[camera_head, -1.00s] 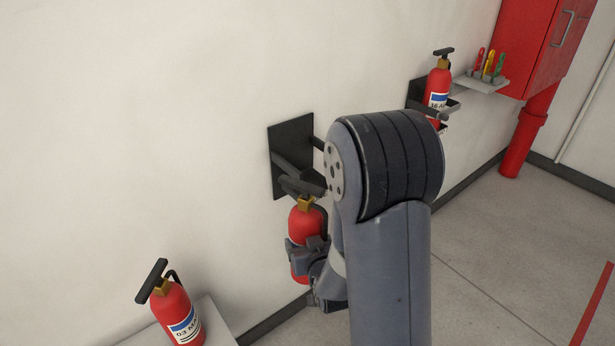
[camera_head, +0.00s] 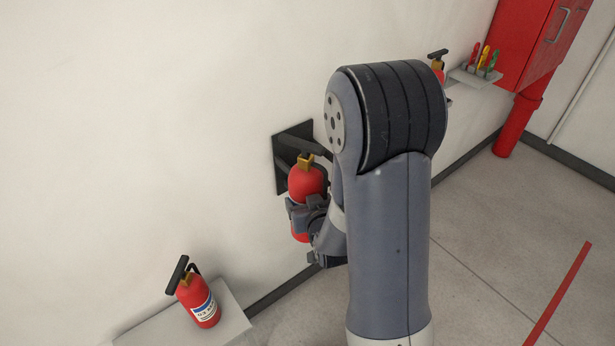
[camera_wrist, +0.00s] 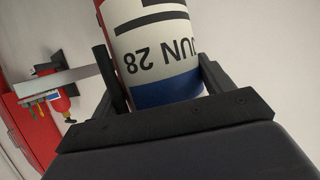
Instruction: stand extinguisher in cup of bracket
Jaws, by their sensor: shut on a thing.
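A red extinguisher (camera_head: 307,182) with a black handle and brass neck is held upright by my gripper (camera_head: 308,215), which is shut around its body. In the wrist view the extinguisher (camera_wrist: 153,45) shows its white and blue label, reading "JUN 28", between the fingers of my gripper (camera_wrist: 160,85). The black bracket (camera_head: 282,165) is on the wall just behind the extinguisher's top. Its cup is hidden by the extinguisher and my arm.
Another extinguisher (camera_head: 197,300) stands on a grey shelf (camera_head: 232,312) at the lower left. Farther right are a second wall-mounted extinguisher (camera_head: 438,68), mostly hidden by my arm, a small tool shelf (camera_head: 476,80), a red cabinet (camera_head: 528,45) and a red pipe (camera_head: 517,120).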

